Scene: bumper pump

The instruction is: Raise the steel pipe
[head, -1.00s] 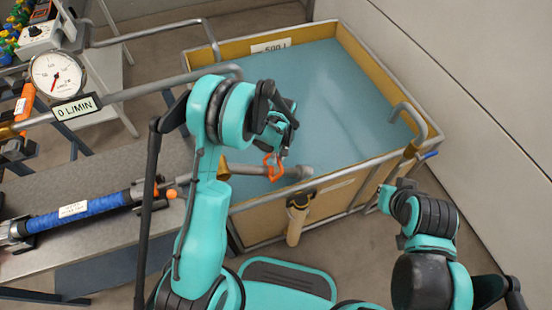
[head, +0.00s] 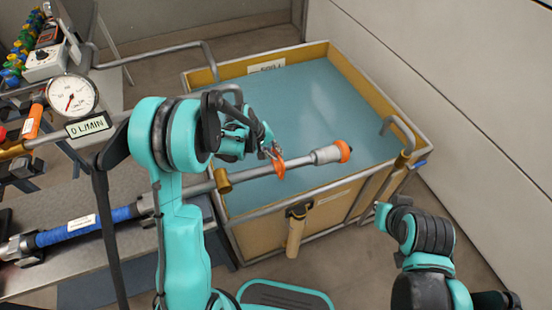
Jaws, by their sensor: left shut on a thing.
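The steel pipe (head: 252,178) is a grey tube running from the bench across the near side of a blue-filled tank. It has a brass collar (head: 222,181) and ends at right in a thick grey coupling with an orange cap (head: 343,151). The pipe slopes up to the right, its end over the tank. My left gripper (head: 275,160), with orange fingertips, is shut on the pipe between the collar and the coupling. My own arm hides part of the pipe. My right arm shows at right, but its gripper cannot be made out.
The tank (head: 262,210) has yellow walls and a grey metal frame. A pale tube (head: 295,235) hangs on its near wall. A blue-sleeved bar (head: 75,230) lies on the bench at left. A gauge (head: 72,96) and a "0 L/MIN" display (head: 88,125) stand behind it.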

